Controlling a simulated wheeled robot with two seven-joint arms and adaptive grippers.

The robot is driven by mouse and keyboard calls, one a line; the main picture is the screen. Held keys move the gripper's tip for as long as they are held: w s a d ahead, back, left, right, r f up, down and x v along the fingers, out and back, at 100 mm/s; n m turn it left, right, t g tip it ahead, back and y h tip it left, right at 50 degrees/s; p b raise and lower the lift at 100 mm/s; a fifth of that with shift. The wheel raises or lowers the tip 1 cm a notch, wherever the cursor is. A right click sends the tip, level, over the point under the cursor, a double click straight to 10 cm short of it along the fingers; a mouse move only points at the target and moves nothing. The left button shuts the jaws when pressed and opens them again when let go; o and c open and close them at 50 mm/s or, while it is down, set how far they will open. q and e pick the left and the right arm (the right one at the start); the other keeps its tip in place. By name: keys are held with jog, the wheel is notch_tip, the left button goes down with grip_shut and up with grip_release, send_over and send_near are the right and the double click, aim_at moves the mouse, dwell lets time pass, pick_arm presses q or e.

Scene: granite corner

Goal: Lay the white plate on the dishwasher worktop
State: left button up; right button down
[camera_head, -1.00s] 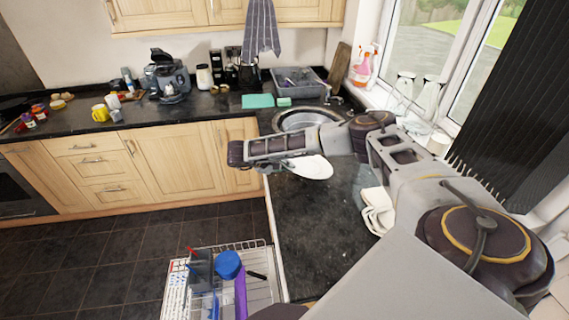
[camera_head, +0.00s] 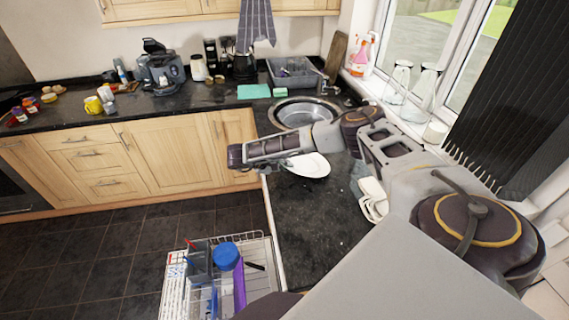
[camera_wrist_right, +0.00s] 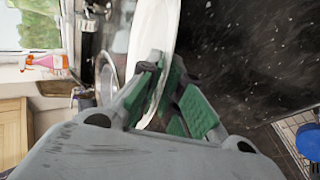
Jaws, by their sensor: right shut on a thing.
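The white plate (camera_head: 310,165) is over the black dishwasher worktop (camera_head: 305,225), just in front of the sink, and looks slightly tilted. My right gripper (camera_wrist_right: 165,85) is shut on the plate's rim, with its green pads on either side. The plate (camera_wrist_right: 152,40) extends away from the fingers in the wrist view. In the head view my right forearm covers part of the plate and most of the gripper. I cannot tell the exact gap between plate and worktop. My left gripper is not in view.
An open dishwasher rack (camera_head: 262,284) with a blue item (camera_head: 226,256) stands left of the worktop. The sink (camera_head: 305,113) is behind the plate. Upturned glasses (camera_head: 399,82) stand by the window. The worktop's near middle is clear.

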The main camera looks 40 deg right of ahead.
dwell(0.3)
jog(key=c, duration=1.5)
grip_release()
jog(key=o, duration=0.3)
jog(key=shift+a+r, duration=0.1)
jog(key=shift+p+v, duration=0.8)
jog(key=shift+v, duration=0.25)
jog(key=shift+p+v, duration=0.4)
jog(key=shift+v, duration=1.95)
